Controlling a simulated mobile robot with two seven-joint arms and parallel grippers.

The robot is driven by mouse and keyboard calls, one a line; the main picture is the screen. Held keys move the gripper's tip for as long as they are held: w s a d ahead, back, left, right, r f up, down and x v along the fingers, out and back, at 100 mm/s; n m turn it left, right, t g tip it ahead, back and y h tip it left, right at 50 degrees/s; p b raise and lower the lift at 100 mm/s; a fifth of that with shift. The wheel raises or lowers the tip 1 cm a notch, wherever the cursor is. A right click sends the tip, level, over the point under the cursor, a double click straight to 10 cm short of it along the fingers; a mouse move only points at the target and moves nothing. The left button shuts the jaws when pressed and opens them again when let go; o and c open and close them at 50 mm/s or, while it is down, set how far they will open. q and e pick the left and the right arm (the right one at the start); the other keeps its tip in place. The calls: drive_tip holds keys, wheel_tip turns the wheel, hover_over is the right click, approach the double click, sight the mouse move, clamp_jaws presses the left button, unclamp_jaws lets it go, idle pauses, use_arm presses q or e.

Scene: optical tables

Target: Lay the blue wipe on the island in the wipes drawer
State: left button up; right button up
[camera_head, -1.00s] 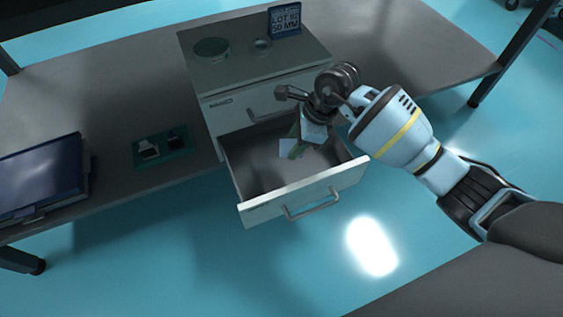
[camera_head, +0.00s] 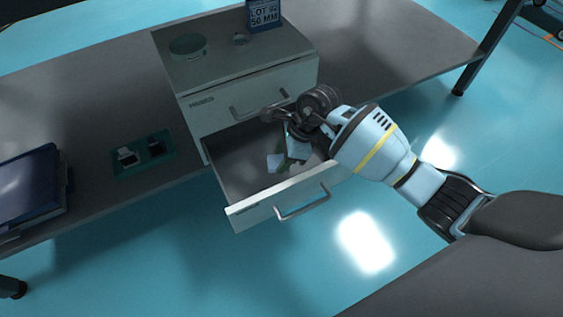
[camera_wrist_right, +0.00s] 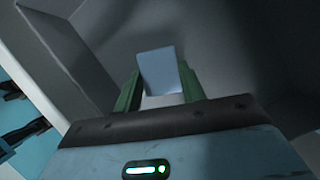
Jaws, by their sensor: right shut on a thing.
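The wipes drawer (camera_head: 232,176) stands pulled out of the white cabinet. My right gripper (camera_head: 286,160) reaches down over the open drawer, with its green fingers inside the drawer outline. It is shut on the pale blue wipe (camera_head: 274,162). In the right wrist view, the wipe (camera_wrist_right: 160,68) shows as a flat sheet between the two green fingers, with the grey drawer interior behind it. I cannot tell whether the wipe touches the drawer floor. My left gripper is not in view.
The cabinet top (camera_head: 215,65) carries a round dish (camera_head: 188,46), a small ring-shaped item (camera_head: 240,39) and a blue lot sign (camera_head: 264,15). A green tray (camera_head: 142,154) and a dark blue case (camera_head: 28,188) lie at the left. The drawer's left part looks empty.

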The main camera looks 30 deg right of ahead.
wheel_tip(320, 180, down, 2)
drive_tip(key=shift+f+b, duration=0.25)
drive_tip(key=shift+b, duration=0.1)
drive_tip(key=shift+f, duration=0.1)
drive_tip(key=o, duration=0.9)
